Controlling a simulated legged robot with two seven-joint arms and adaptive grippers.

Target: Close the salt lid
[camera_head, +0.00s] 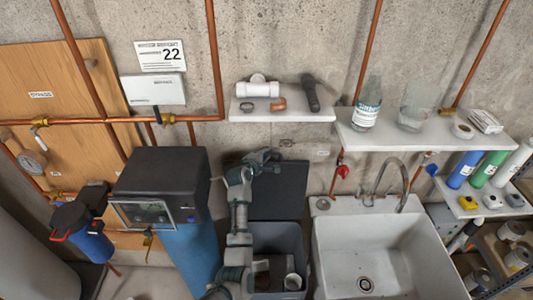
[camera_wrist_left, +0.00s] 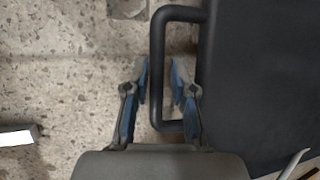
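The salt lid (camera_head: 283,190) is a dark flat panel standing raised behind the open grey salt bin (camera_head: 290,232). In the left wrist view the dark lid (camera_wrist_left: 262,85) fills the right side, with a black U-shaped handle (camera_wrist_left: 157,75) sticking out from its edge. My left gripper (camera_head: 262,156) is at the lid's upper left. In the left wrist view my left gripper (camera_wrist_left: 160,75) has its fingers apart, one on each side of the handle's outer bar, with gaps visible beside it. Any contact with the handle cannot be told. My right gripper is not seen.
A blue-tanked softener with a black head (camera_head: 160,185) stands left of the bin. A white sink (camera_head: 370,255) is close on the right. A shelf (camera_head: 285,115) with pipe fittings is above the lid.

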